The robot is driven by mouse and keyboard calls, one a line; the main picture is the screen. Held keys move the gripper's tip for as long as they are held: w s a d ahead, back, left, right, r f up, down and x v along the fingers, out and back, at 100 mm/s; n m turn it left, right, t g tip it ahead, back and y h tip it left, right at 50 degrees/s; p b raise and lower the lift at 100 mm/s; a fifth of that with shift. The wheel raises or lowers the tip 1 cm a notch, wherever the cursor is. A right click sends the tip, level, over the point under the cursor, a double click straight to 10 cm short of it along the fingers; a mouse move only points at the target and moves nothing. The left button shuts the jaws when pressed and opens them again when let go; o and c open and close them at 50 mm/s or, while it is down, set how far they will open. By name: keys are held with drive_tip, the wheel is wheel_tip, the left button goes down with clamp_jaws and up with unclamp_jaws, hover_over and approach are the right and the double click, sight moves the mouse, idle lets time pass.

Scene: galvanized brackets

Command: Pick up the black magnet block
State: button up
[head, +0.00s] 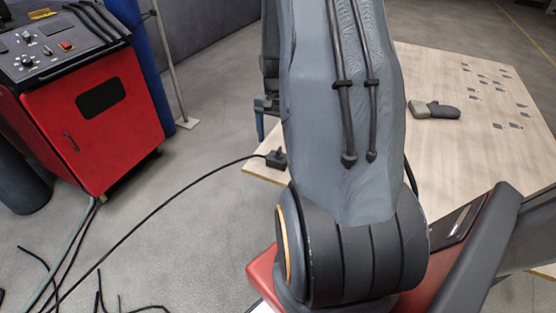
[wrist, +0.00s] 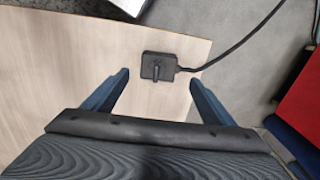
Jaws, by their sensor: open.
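The black magnet block (wrist: 158,67) sits on the pale wooden table top near its edge in the wrist view. It is a small squarish block with a raised knob or lever on top. A black cable leaves its right side. In the head view the block (head: 276,158) shows at the table's near left corner, just left of my arm. My gripper (wrist: 158,79) is open, with one finger to the left and one to the right of the block. The block lies between the fingertips in the picture, apart from both. The head view mostly hides my gripper behind my arm.
The table (head: 470,150) holds a grey and black hand tool (head: 435,110) and several small metal brackets (head: 488,84) farther right. The cable (head: 150,211) runs from the block across the floor at left. A red machine cabinet (head: 108,117) stands at the left.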

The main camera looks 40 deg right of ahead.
sight(278, 152)
drive_tip(key=shift+s+f+p, duration=0.2)
drive_tip(key=shift+f+p, duration=0.65)
drive_tip(key=shift+f, duration=2.35)
drive_tip(key=c, duration=1.7)
drive_tip(key=shift+r, duration=0.1)
